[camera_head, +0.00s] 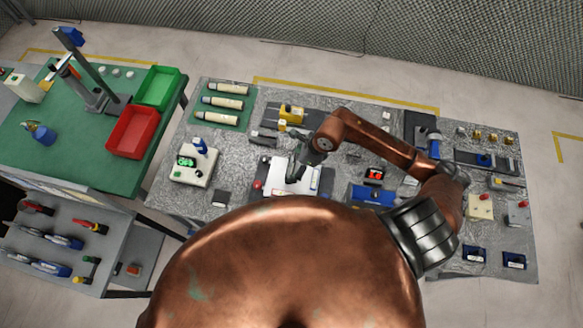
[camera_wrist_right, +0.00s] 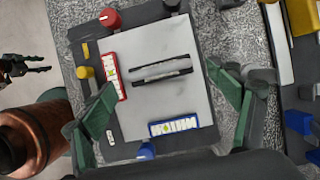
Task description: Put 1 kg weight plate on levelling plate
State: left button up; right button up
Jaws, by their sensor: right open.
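The levelling plate shows in the wrist view as a pale square top (camera_wrist_right: 195,95) on a dark base, with red, yellow and blue knobs at its edges. A narrow grey piece with dark long edges (camera_wrist_right: 160,70) is at the middle of the pale top; it may be the 1 kg weight plate seen edge-on, but no label is readable. My right gripper (camera_wrist_right: 161,80) is open, its green fingers on either side of this piece and apart from it. In the head view my right gripper (camera_head: 297,170) is over the levelling plate (camera_head: 284,178), hiding part of it.
Red-framed (camera_wrist_right: 113,77) and blue-framed (camera_wrist_right: 174,126) vials lie on the levelling plate. A white-green device (camera_head: 192,165) stands to its left and a blue box (camera_head: 372,195) to its right. Red (camera_head: 132,132) and green (camera_head: 157,88) bins stand on the green table. A dark claw shows at the wrist view's left edge.

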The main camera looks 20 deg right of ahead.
jog(key=b+v, duration=0.1)
jog(key=v, duration=0.6)
jog(key=shift+r, duration=0.15)
